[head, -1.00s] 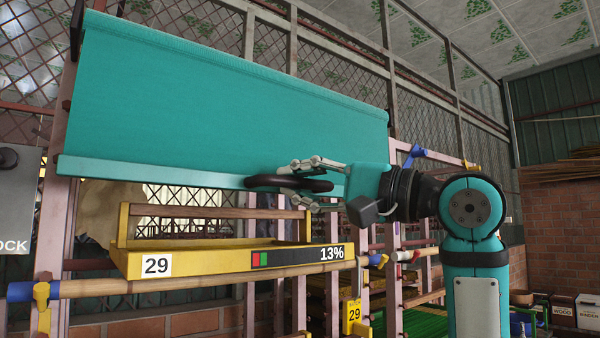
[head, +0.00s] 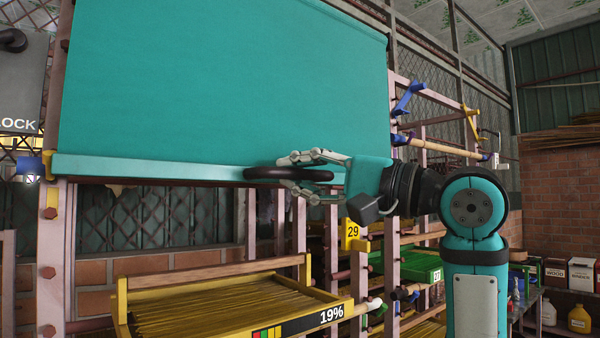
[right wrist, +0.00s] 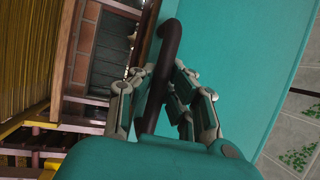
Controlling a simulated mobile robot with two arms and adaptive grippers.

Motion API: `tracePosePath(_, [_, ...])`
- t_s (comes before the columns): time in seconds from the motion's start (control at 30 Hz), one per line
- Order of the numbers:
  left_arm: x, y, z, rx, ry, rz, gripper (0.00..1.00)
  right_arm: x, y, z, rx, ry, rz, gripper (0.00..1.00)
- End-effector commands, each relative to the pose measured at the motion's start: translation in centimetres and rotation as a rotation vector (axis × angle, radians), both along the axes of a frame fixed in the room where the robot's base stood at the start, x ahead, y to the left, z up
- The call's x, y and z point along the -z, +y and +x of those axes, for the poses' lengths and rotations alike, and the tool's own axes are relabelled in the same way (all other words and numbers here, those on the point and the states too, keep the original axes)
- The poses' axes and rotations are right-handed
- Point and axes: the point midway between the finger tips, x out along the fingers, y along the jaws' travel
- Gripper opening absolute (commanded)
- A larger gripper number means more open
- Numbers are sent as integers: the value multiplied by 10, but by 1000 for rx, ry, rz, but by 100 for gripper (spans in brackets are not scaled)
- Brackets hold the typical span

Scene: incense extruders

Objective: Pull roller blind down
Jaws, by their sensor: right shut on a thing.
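The teal roller blind (head: 220,85) hangs in front of the rack and fills the upper left and middle of the head view. Its bottom bar (head: 140,169) runs across, with a dark rounded pull handle (head: 262,174) near its right part. My right gripper (head: 300,173) is shut on this handle, with fingers above and below it. In the right wrist view the dark handle (right wrist: 158,85) passes between the fingers of my right gripper (right wrist: 160,105), beside the teal blind (right wrist: 240,60). My left gripper is not in view.
A yellow tray (head: 335,312) of sticks marked 19% is below the blind. The pink rack has yellow and blue brackets (head: 408,100) at right. Bottles and boxes (head: 555,270) stand on a shelf at lower right, before a brick wall (head: 565,200).

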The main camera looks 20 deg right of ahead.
Motion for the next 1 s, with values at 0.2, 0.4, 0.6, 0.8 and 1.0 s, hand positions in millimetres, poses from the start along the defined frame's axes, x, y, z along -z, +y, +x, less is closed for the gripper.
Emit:
tracePosePath(0.2, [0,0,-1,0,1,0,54,0,0,0,0,-1,-1,24])
tracePosePath(0.4, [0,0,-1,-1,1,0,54,-1,0,0,0,-1,0,38])
tracePosePath(0.6, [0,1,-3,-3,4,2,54,0,-2,-1,1,-2,1,38])
tracePosePath(0.8, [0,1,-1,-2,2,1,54,4,-19,-19,4,-4,1,38])
tracePosePath(1.0, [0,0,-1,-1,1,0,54,12,-49,-51,4,-3,0,38])
